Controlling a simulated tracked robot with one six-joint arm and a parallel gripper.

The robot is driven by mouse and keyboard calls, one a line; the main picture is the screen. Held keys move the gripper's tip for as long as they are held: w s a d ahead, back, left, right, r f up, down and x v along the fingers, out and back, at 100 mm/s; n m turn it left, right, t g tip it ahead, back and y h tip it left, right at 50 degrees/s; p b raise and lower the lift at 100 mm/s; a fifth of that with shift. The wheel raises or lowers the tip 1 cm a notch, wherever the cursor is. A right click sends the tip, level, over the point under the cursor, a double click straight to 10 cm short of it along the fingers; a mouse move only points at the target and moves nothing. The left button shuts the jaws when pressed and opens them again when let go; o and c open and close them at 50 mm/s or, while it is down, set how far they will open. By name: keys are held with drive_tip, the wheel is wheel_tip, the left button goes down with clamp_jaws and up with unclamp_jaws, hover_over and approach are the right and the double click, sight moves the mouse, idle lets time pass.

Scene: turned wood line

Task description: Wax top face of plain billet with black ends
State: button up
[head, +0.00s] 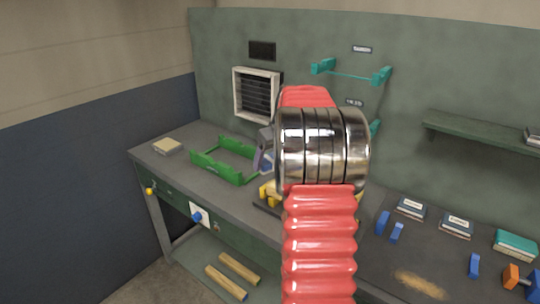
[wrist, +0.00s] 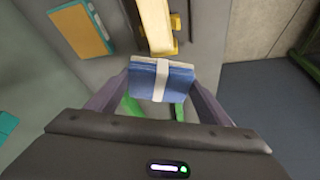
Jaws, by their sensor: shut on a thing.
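My gripper (wrist: 155,88) is shut on a blue block (wrist: 147,82) with a white band and a pale upper edge. In the head view, my gripper (head: 263,156) is partly hidden behind my red arm, over the bench near the green frame. A pale billet (wrist: 154,22) lies in a yellow holder (wrist: 174,47) just beyond the block in the wrist view. The block appears apart from it. The billet's ends are not clear enough to tell their colour. In the head view, the yellow holder (head: 268,192) shows beside my arm, which hides most of it.
A green frame (head: 228,172) and a tan block (head: 167,146) are on the bench's left part. Two wooden billets (head: 226,283) lie on the lower shelf; one has a bluish end. Blue pieces (head: 382,222) and small boxes (head: 411,208) occupy the right side. Teal brackets (head: 381,75) project from the wall.

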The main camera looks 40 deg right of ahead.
drive_tip(key=shift+r, duration=1)
drive_tip(key=shift+a, duration=0.15)
drive_tip(key=w+a, duration=0.3)
drive_tip(key=a, duration=1.1)
drive_tip(key=w+a+m, duration=0.1)
drive_tip(key=w+a, duration=0.3)
drive_tip(key=a, duration=1)
drive_tip(key=w+a, duration=0.3)
drive_tip(key=a, duration=1.1)
drive_tip(key=shift+w+a+r+h, duration=0.15)
drive_tip(key=shift+w+a+h, duration=0.1)
drive_tip(key=shift+a+h, duration=0.1)
drive_tip(key=shift+d, duration=0.1)
